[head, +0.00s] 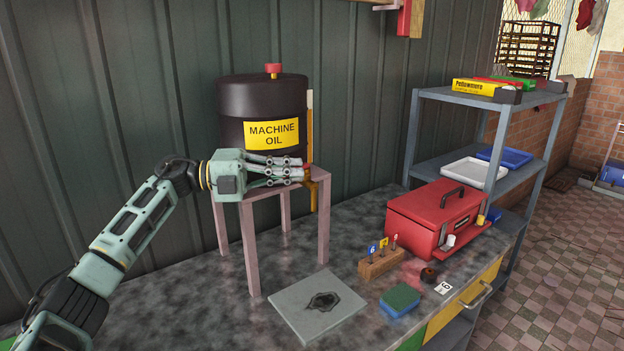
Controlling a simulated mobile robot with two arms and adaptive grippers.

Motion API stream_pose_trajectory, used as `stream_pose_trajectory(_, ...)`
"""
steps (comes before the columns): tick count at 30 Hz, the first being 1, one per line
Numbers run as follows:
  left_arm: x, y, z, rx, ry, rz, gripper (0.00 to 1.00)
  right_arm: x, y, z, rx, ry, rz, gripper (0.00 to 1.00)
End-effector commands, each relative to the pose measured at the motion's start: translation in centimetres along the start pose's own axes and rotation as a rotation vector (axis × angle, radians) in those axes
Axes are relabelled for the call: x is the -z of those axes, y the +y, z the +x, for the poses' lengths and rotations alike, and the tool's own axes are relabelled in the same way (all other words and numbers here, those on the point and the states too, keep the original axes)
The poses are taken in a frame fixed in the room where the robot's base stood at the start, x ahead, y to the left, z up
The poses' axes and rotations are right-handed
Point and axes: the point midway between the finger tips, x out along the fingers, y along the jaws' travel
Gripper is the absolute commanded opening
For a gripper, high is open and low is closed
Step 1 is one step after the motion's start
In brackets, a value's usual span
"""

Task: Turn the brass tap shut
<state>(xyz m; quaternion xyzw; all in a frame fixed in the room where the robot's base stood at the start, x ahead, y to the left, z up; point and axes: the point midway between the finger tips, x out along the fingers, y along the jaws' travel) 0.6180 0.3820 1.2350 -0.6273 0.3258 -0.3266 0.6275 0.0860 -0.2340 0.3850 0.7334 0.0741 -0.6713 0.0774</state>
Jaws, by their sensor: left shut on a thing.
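A black drum labelled "MACHINE OIL" (233,128) stands on a pinkish stool (252,250) on the workbench. The brass tap (315,177) shows in part at the drum's lower right, just beyond the stool top. My left gripper (303,173) reaches across the drum's lower front from the left, its fingertips at the tap. It is shut on the tap, and the fingers hide much of it, so I cannot tell how far the handle is turned. My right gripper is not in view.
A grey plate with a dark stain (290,309) lies in front of the stool. A wooden block with small flags (380,264), a green-and-blue sponge (400,300) and a red toolbox (415,220) stand to the right. A grey shelf (428,95) stands behind the toolbox.

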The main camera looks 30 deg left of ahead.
Motion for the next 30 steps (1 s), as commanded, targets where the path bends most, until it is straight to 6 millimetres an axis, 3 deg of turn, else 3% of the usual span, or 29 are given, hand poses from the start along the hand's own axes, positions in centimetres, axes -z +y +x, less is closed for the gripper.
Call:
stream_pose_trajectory(10,0.06,0.29,-0.16,-0.005,0.003,-0.006,0.0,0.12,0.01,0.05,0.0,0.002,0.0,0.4)
stream_pose_trajectory(12,0.06,0.3,-0.15,-0.006,0.003,-0.006,0.11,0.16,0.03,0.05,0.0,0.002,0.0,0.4)
stream_pose_trajectory(18,0.04,0.19,-0.15,-0.004,0.002,-0.003,0.27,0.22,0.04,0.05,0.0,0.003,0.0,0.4)
stream_pose_trajectory(30,-0.05,0.13,-1.1,-0.003,-0.001,-0.002,0.27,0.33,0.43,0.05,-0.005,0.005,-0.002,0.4)
